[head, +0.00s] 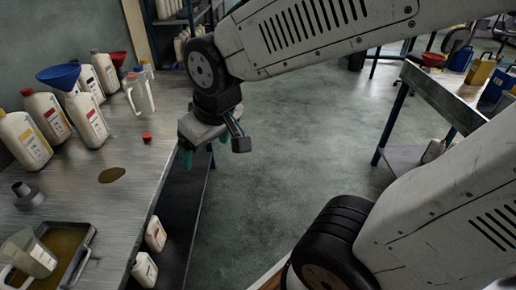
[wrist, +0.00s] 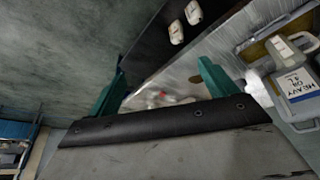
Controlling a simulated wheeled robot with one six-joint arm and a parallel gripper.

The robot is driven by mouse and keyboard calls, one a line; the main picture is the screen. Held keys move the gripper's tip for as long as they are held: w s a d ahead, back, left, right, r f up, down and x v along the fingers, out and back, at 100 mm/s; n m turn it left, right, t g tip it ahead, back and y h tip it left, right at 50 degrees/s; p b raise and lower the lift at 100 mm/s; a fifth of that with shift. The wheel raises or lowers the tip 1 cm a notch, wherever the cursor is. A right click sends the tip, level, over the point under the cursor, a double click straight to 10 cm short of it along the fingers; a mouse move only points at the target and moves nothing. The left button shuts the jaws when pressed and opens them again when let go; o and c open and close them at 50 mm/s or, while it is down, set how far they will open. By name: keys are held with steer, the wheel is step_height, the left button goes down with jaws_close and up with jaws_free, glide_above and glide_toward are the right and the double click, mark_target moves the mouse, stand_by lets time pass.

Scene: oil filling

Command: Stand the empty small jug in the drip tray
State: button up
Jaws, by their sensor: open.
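A clear, empty-looking jug (head: 34,256) with a pale handle is in the dark drip tray (head: 88,236) at the lower left of the bench. In the wrist view a pale jug (wrist: 298,88) with a "heavy oil" label shows at the right by the tray's edge. A second clear jug (head: 141,94) stands farther back on the bench. I cannot tell for sure which is the small one. My gripper (head: 212,152) is open and empty, beyond the bench's right edge, apart from both jugs. Its green fingers (wrist: 162,86) show in the wrist view.
Several white oil bottles (head: 95,122) and a blue funnel (head: 58,73) line the bench's left side. A red cap (head: 147,137), a brown spill (head: 112,174) and a grey nozzle (head: 27,195) lie on the bench (head: 165,110). Two bottles (head: 156,234) stand on the lower shelf.

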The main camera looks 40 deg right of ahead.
steer(key=s+d+r+m+g, duration=0.1)
steer(key=s+d+r, duration=0.1)
steer(key=s, duration=0.4)
steer(key=s+d+r+m+g, duration=0.1)
steer(key=s+d+g, duration=0.1)
steer(key=s, duration=0.4)
steer(key=shift+d+r+h, duration=0.3)
steer(key=shift+d+r, duration=0.05)
steer(key=shift+d, duration=0.2)
